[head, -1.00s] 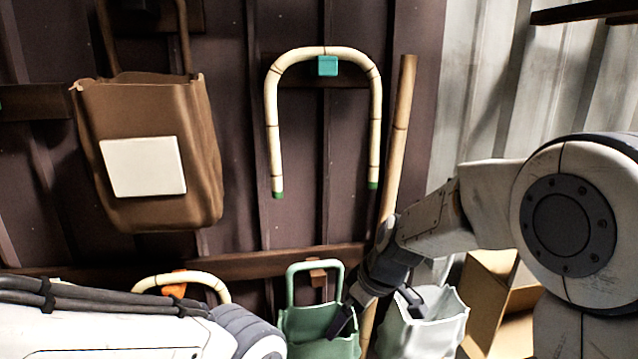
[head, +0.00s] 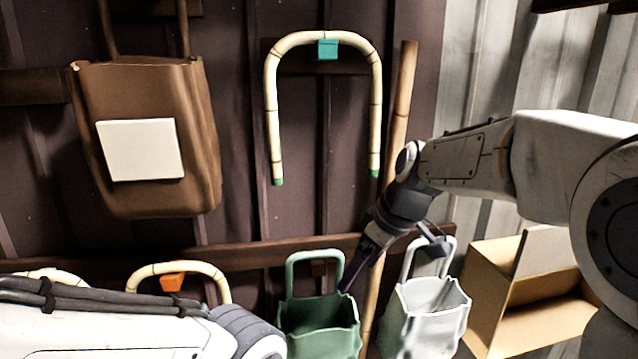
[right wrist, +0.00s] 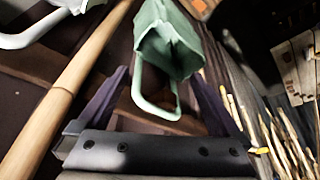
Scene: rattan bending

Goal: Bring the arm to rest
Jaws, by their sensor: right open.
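My right arm reaches in from the right of the head view. Its gripper (head: 395,270) is open and empty, jaws spread and pointing down, in front of the bamboo pole (head: 402,110) and above the green and white bags. In the right wrist view the open fingers (right wrist: 160,75) frame the handle of the green bag (right wrist: 165,50), with nothing gripped. My left arm crosses the lower left of the head view; its gripper is outside the picture.
A bent rattan hoop (head: 271,120) hangs on the wall from a teal clip. A brown bag (head: 200,150) hangs at left. Below are a green bag (head: 320,325), a white bag (head: 432,305) and an open cardboard box (head: 485,300). Smaller hoops (head: 215,277) show at lower left.

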